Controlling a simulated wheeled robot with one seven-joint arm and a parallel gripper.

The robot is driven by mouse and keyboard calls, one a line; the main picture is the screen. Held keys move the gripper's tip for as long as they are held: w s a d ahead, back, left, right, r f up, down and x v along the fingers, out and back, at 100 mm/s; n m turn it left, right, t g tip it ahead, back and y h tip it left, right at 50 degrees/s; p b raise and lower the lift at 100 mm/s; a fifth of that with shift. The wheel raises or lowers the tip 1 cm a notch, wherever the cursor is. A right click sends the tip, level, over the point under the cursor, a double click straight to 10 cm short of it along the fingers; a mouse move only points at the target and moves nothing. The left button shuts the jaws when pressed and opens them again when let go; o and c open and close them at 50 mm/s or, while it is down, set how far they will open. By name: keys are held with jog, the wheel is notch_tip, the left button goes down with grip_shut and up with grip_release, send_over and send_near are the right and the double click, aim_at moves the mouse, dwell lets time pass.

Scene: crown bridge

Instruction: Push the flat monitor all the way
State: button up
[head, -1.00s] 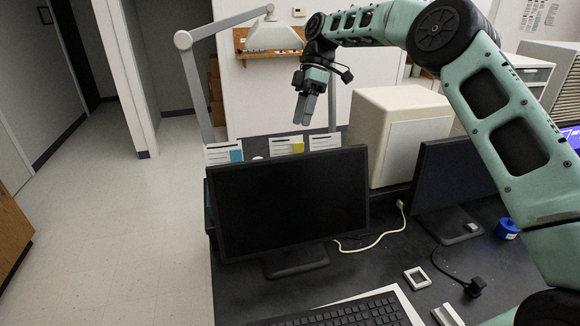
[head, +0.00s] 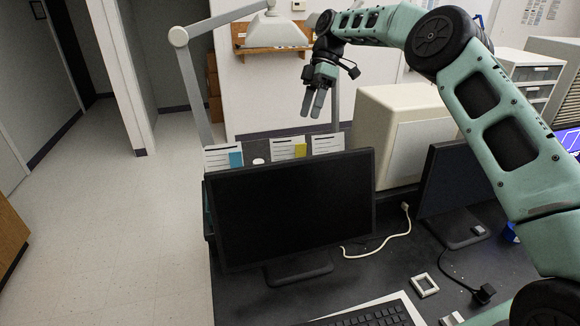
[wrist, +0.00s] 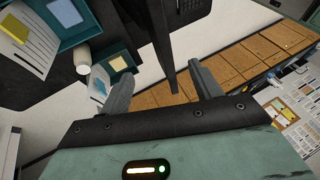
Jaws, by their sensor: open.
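A flat black monitor (head: 292,208) stands on its foot on the dark desk in the middle of the head view. Its blank screen faces me. A second flat dark monitor (head: 453,180) stands to its right, partly behind my arm. My gripper (head: 313,104) hangs above and behind the top edge of the middle monitor, fingers pointing down, apart from it in the picture. In the wrist view my gripper (wrist: 163,88) has its two fingers spread with nothing held between them. A dark thin edge runs between the fingers there; I cannot tell which object it belongs to.
A beige boxy monitor (head: 385,125) stands behind, with a lamp arm (head: 196,92) at the left. Paper cards (head: 288,148) stand behind the middle monitor. A keyboard (head: 370,316), a white cable (head: 385,240) and a square frame (head: 424,285) lie on the desk (head: 235,295). Floor is clear at left.

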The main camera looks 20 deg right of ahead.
aim_at(292, 171)
jog(key=p+x, duration=0.5)
jog(key=x, duration=1.2)
jog(key=shift+f+p, duration=0.2)
jog(key=shift+p, duration=0.1)
